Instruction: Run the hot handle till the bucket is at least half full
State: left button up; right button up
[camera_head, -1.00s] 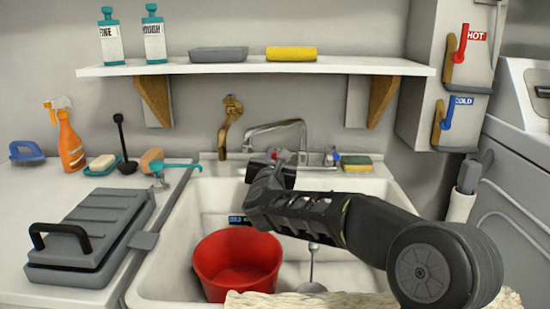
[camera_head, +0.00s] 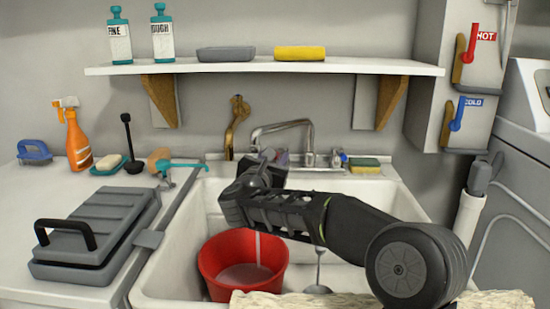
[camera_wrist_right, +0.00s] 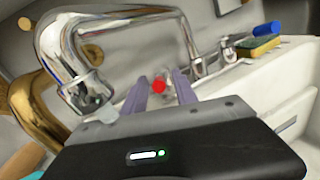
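The red bucket (camera_head: 215,271) stands upright in the white sink. A thin stream of water (camera_head: 257,248) falls into it, and shallow water (camera_head: 245,274) shows low inside. The chrome faucet (camera_head: 283,127) is at the back of the sink. Its red hot handle (camera_wrist_right: 159,87) shows in the right wrist view, between the spread fingers of my right gripper (camera_wrist_right: 160,92). I cannot tell whether they touch it. In the head view my right gripper (camera_head: 268,160) hides this handle. The blue-marked cold handle (camera_head: 343,157) is to its right. My left gripper is not in view.
A wall box at right carries a red lever labelled HOT (camera_head: 472,42) and a blue lever labelled COLD (camera_head: 459,114). A brass pipe (camera_head: 236,127) is left of the faucet. A shelf (camera_head: 270,66) hangs above. A grey case (camera_head: 92,235) lies on the left counter.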

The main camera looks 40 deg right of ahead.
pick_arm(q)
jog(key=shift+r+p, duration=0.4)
pick_arm(e)
jog(key=v, duration=0.7)
jog(key=shift+s+a, duration=0.3)
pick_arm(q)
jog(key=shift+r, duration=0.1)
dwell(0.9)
